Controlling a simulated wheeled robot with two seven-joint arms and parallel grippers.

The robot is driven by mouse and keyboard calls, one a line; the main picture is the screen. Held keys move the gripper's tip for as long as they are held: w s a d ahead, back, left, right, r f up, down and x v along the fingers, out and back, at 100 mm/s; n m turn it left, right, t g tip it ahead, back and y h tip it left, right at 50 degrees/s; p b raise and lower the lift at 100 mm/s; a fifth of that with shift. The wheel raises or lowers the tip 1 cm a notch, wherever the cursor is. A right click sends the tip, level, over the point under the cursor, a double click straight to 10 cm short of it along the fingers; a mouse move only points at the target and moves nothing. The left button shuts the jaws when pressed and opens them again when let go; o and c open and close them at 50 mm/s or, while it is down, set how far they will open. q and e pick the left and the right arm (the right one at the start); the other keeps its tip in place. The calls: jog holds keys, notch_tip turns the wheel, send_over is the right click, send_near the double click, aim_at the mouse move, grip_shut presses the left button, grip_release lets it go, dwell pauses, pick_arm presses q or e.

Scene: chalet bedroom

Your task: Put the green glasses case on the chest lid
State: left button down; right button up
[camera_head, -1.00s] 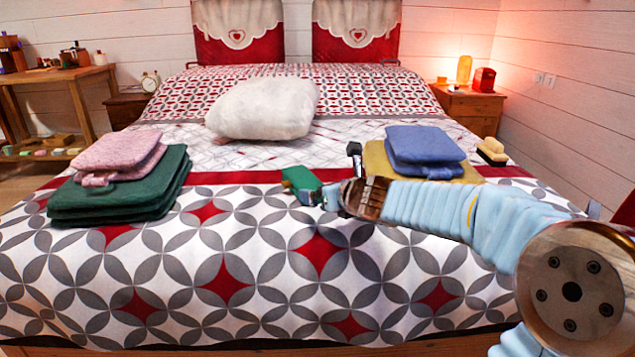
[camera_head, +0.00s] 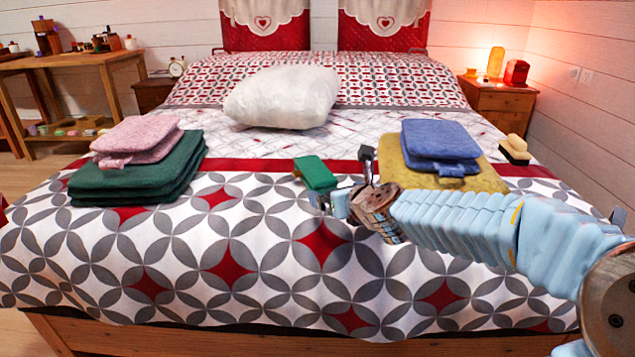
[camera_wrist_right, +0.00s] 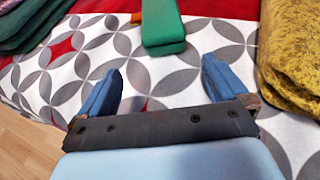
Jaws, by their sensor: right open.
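The green glasses case (camera_head: 316,172) lies on the patterned bedspread, close to the red stripe and between the two towel stacks. It also shows at the top of the right wrist view (camera_wrist_right: 162,26), its far end cut off by the frame. My right gripper (camera_head: 342,178) is open and empty at the near side of the case. In the wrist view its two blue fingers (camera_wrist_right: 160,68) point toward the case, with a gap of bedspread between. My left gripper is not in view. I cannot make out a chest lid.
Green towels (camera_head: 140,180) with pink ones on top lie left. A yellow towel (camera_head: 480,180) under blue ones (camera_head: 438,145) lies right, close to my right gripper. A white pillow (camera_head: 282,97) lies behind. A brush (camera_head: 515,148) is far right. The front bedspread is clear.

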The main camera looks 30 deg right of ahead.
aim_at(326, 185)
jog(key=x, duration=0.5)
jog(key=shift+w+f, duration=0.1)
jog(key=x, duration=0.5)
jog(key=shift+w+d, duration=0.15)
jog(key=shift+d, duration=0.25)
jog(key=shift+c, duration=0.5)
jog(key=shift+r, duration=0.3)
jog(key=c, duration=1.6)
